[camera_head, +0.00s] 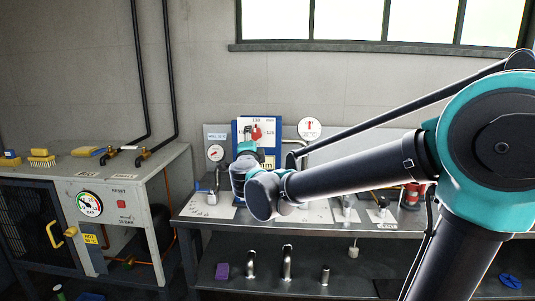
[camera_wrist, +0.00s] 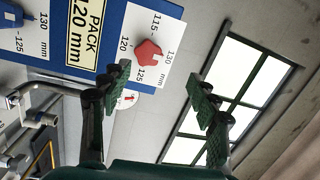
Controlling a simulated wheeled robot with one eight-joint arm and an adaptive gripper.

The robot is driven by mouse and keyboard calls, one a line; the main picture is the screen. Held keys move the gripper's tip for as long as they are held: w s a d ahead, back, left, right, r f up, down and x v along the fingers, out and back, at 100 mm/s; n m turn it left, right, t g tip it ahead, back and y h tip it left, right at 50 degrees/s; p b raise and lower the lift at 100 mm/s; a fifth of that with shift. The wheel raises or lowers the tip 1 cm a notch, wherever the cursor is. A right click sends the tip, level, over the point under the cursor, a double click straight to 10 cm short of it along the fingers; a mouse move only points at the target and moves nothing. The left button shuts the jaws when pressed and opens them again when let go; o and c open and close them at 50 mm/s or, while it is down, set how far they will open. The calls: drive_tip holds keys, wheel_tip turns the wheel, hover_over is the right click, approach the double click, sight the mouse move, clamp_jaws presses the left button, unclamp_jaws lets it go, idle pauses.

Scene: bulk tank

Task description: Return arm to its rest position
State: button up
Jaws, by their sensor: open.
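My arm reaches from the right side of the head view toward the workbench, bent at a large teal joint. My gripper is hidden behind the wrist in that view. In the wrist view my gripper (camera_wrist: 165,88) is open, with its two green ribbed fingers wide apart and nothing between them. Ahead of it is a blue board (camera_wrist: 75,60) with white and yellow labels, one reading 120 mm. The board also shows in the head view (camera_head: 236,133), behind my wrist above the bench.
A steel workbench (camera_head: 300,220) runs along the wall, with small metal parts on top and on its lower shelf. A grey cabinet (camera_head: 160,170) with a gauge and yellow handle stands at left. A window (camera_head: 375,20) is above; black pipes (camera_head: 140,70) run down the wall.

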drive_tip(key=s+d+f+n+g+y, duration=0.35)
drive_tip(key=s+d+f+n, duration=0.2)
drive_tip(key=f+n, duration=0.35)
drive_tip(key=s+d+f+n+g+y, duration=0.2)
drive_tip(key=s+d+f+n+g, duration=0.3)
drive_tip(key=f, duration=0.6)
drive_tip(key=s+d+f+n+g+h, duration=0.1)
drive_tip(key=s+d+f+g+h, duration=0.5)
drive_tip(key=s+d+f, duration=0.9)
drive_tip(key=d+f+h, duration=0.1)
drive_tip(key=d+f, duration=0.1)
drive_tip(key=d, duration=0.2)
drive_tip(key=shift+s+n, duration=0.35)
drive_tip(key=shift+n, duration=0.05)
